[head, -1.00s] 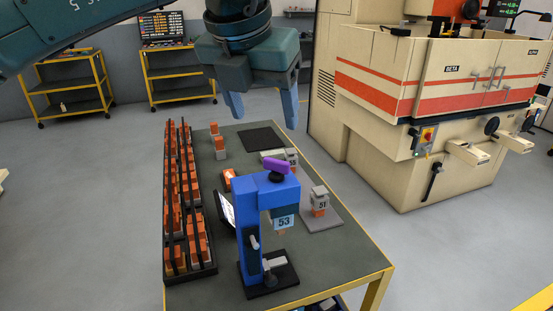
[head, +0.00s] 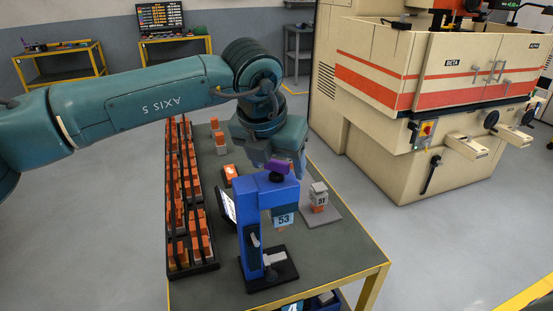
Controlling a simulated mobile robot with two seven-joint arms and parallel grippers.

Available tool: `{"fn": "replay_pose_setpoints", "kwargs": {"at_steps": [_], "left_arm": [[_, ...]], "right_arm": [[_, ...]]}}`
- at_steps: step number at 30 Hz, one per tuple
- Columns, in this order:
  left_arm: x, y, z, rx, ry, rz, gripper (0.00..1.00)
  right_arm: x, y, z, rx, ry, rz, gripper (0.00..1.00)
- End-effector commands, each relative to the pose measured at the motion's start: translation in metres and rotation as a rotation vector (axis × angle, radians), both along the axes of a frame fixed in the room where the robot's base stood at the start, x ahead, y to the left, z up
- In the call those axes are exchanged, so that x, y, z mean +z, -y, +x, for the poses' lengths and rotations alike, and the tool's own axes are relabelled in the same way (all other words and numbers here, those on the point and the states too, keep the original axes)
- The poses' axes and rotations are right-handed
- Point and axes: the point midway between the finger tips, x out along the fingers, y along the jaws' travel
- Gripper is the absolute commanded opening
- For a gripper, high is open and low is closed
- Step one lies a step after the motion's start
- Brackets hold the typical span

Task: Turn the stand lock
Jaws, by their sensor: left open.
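The blue stand (head: 250,228) stands upright on its black base on the workbench. A purple lock lever (head: 277,167) sits on top of it. An electrode block marked 53 (head: 284,219) hangs under the stand's head. My left gripper (head: 277,164) points down over the top of the stand, with the purple lever between or just in front of its fingers. It is open; whether a finger touches the lever I cannot tell. My right gripper is not in view.
A black rack (head: 207,262) of orange electrodes runs along the bench's left side. Electrode block 51 (head: 319,199) stands on a grey plate (head: 334,214) to the right. A tablet (head: 227,205) leans left of the stand. A beige machine (head: 400,140) stands behind right.

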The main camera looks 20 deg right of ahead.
Motion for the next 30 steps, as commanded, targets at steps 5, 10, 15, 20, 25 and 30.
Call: {"fn": "replay_pose_setpoints", "kwargs": {"at_steps": [5,10,15,20,25,30], "left_arm": [[0.0002,-0.0001,-0.0001,0.0,0.0,0.0,0.55],[0.0004,-0.0002,0.0,0.0,0.0,0.0,0.41],[0.0005,-0.0001,-0.0001,0.001,-0.001,-0.001,0.27],[0.0005,-0.0001,-0.0001,0.0,-0.001,-0.001,0.21],[-0.0004,-0.0003,0.0001,-0.025,-0.001,-0.001,0.21],[-0.0014,-0.0004,0.0004,-0.099,-0.002,-0.003,0.21]], "right_arm": [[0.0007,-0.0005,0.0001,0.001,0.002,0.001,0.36],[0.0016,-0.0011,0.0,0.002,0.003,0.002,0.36],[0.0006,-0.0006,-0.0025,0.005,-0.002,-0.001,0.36],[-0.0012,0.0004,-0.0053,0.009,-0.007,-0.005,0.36],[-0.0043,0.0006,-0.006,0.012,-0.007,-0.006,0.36],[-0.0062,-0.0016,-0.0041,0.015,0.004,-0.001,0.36]]}}
